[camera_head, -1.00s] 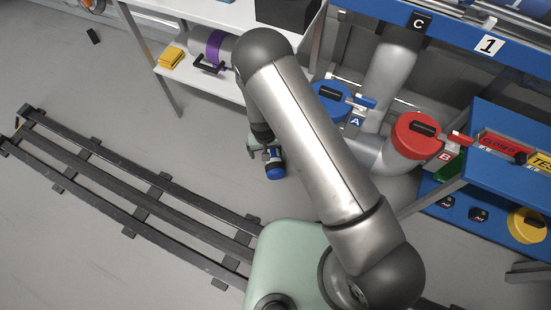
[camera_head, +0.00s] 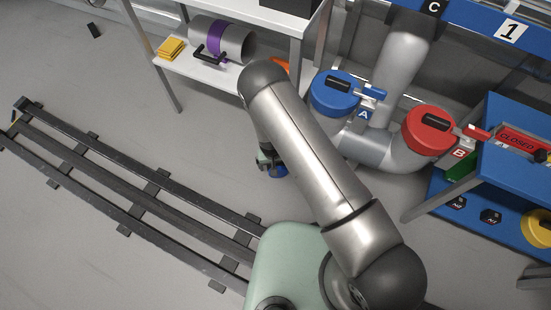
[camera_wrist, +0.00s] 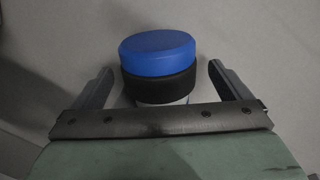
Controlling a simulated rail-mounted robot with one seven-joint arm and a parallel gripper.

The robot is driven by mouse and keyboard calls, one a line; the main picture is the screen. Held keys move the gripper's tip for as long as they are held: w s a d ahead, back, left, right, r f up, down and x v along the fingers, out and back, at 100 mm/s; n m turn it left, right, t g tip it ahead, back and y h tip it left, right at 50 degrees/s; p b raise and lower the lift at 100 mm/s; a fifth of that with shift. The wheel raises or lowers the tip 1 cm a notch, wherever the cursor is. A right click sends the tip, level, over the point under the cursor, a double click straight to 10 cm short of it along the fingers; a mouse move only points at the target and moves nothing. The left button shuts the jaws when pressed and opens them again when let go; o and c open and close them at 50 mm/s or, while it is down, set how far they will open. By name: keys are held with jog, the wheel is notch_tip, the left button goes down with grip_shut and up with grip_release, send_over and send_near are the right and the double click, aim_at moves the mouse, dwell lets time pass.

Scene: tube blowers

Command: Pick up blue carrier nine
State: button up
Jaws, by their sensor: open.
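A carrier with a blue cap (camera_wrist: 158,54) and a black band below it is in the wrist view, between the two fingers of my gripper (camera_wrist: 160,70). The gripper is open, with a gap between each finger and the carrier. The carrier's lower body is mostly hidden by the gripper's front edge. No number on it can be read. In the head view, a bit of blue of the carrier (camera_head: 281,172) shows beside my gripper (camera_head: 268,160); my arm hides the rest. I cannot tell what the carrier rests on.
A grey cylinder with a purple band (camera_head: 222,42) and yellow blocks (camera_head: 171,47) sit on the white shelf. A blue-capped port A (camera_head: 334,92) and a red-capped port B (camera_head: 430,129) stand right of my arm. A dark rail (camera_head: 140,208) crosses the floor.

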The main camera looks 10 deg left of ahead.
notch_tip(320, 180, down, 3)
jog(key=shift+d+r+b, duration=0.1)
jog(key=shift+d+b, duration=0.05)
jog(key=shift+b, duration=0.25)
jog(key=shift+w+r, duration=0.1)
jog(key=c, duration=1.3)
jog(key=shift+r, duration=0.1)
